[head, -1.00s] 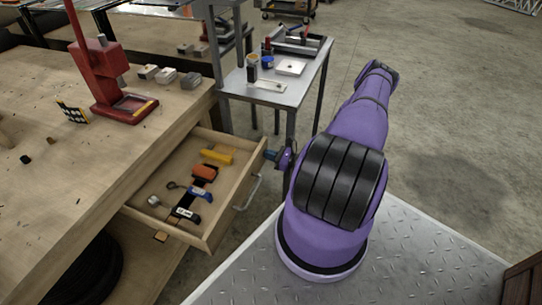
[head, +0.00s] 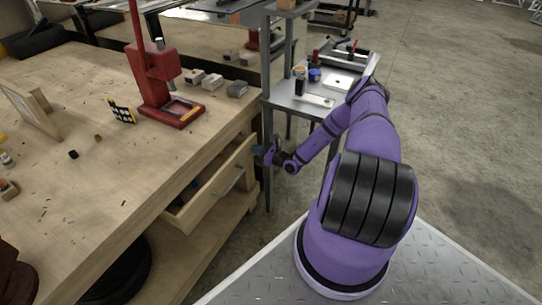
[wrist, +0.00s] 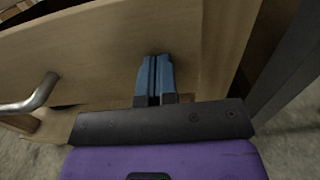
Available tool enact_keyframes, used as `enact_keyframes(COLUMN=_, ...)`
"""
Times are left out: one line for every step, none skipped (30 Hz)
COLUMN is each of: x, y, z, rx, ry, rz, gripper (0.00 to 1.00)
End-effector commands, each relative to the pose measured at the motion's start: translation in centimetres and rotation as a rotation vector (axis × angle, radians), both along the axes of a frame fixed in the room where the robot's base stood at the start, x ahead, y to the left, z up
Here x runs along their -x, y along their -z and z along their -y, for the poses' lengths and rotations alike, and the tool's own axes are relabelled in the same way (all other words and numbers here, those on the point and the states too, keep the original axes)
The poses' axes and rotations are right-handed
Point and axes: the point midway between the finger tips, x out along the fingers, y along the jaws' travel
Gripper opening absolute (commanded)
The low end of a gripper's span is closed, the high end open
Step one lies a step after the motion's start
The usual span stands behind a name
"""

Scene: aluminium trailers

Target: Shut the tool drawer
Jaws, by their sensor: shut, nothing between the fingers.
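My gripper (head: 266,153) is at the far right end of the drawer front. In the wrist view my gripper's blue fingers (wrist: 155,68) are together and empty, with their tips at the drawer front (wrist: 110,45), right of the handle. I cannot tell whether they touch it.
The wooden workbench (head: 100,130) carries a red press (head: 168,85) and several small blocks. A grey metal side table (head: 300,105) with tools stands behind my gripper, and its leg is close to the drawer's right end. Open concrete floor lies to the right.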

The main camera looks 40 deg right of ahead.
Motion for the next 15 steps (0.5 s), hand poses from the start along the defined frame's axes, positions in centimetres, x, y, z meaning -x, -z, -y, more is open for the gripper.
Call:
enact_keyframes(x=-1.0, y=0.0, z=-0.4, rx=0.001, ry=-0.002, rz=0.001, gripper=0.0)
enact_keyframes(x=-1.5, y=0.0, z=-0.7, rx=0.0, ry=-0.003, rz=0.001, gripper=0.0)
enact_keyframes(x=-2.1, y=0.0, z=-0.9, rx=0.0, ry=-0.002, rz=0.001, gripper=0.0)
enact_keyframes(x=-2.6, y=0.0, z=-1.0, rx=0.0, ry=-0.001, rz=0.001, gripper=0.0)
enact_keyframes(x=-3.0, y=0.0, z=-1.1, rx=0.0, ry=-0.001, rz=0.001, gripper=0.0)
enact_keyframes(x=-3.4, y=0.0, z=-1.3, rx=0.0, ry=-0.001, rz=0.001, gripper=0.0)
enact_keyframes(x=-3.8, y=0.0, z=-1.4, rx=0.0, ry=-0.002, rz=0.001, gripper=0.0)
enact_keyframes(x=-4.1, y=0.0, z=-1.5, rx=0.001, ry=-0.001, rz=0.0, gripper=0.0)
enact_keyframes(x=-4.4, y=0.0, z=-1.6, rx=0.001, ry=-0.001, rz=0.0, gripper=0.0)
enact_keyframes(x=-4.6, y=0.0, z=-1.7, rx=0.001, ry=-0.001, rz=0.0, gripper=0.0)
enact_keyframes(x=-4.7, y=0.0, z=-1.7, rx=0.0, ry=-0.001, rz=0.0, gripper=0.0)
enact_keyframes(x=-4.9, y=0.0, z=-1.8, rx=0.0, ry=-0.001, rz=0.0, gripper=0.0)
enact_keyframes(x=-5.1, y=0.0, z=-1.9, rx=0.0, ry=-0.001, rz=0.0, gripper=0.0)
enact_keyframes(x=-5.2, y=0.0, z=-1.9, rx=0.0, ry=-0.001, rz=0.0, gripper=0.0)
enact_keyframes(x=-5.3, y=0.0, z=-1.9, rx=0.0, ry=-0.001, rz=0.0, gripper=0.0)
